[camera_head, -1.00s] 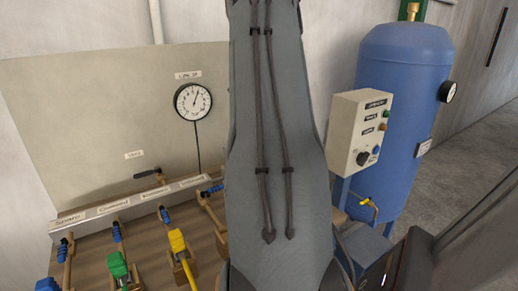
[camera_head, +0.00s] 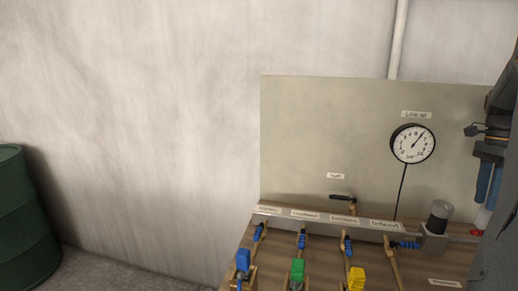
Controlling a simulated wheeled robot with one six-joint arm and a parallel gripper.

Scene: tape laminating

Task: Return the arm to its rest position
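Only part of my grey arm (camera_head: 497,250) shows, along the right edge of the head view. The arm's full pose cannot be told from this strip.
A bench with a pale back panel (camera_head: 320,130) stands at the right. It bears a round gauge (camera_head: 412,143), a black-handled valve (camera_head: 342,197), and blue, green (camera_head: 297,269) and yellow (camera_head: 356,279) fittings. A green drum (camera_head: 22,220) stands at far left. Floor between looks clear.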

